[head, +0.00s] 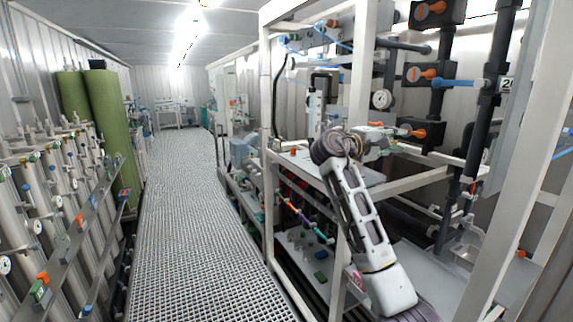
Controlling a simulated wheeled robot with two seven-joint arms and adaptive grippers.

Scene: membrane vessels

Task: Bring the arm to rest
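My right arm (362,220) comes up from the lower right of the head view. It reaches into the white-framed rack on the right side of the walkway. My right gripper (388,140) is at the end of that arm, above a grey shelf (366,174) in the rack. The gripper is small and partly hidden by my wrist, so I cannot tell whether its fingers are open or shut, or whether anything is between them. My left gripper and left arm are not in view.
White frame posts (267,130) stand close around my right arm. Pipes, orange-handled valves (428,75) and a round gauge (381,99) are behind it. Membrane vessels (60,200) and green cylinders (110,130) line the left. The grated walkway (185,200) between is clear.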

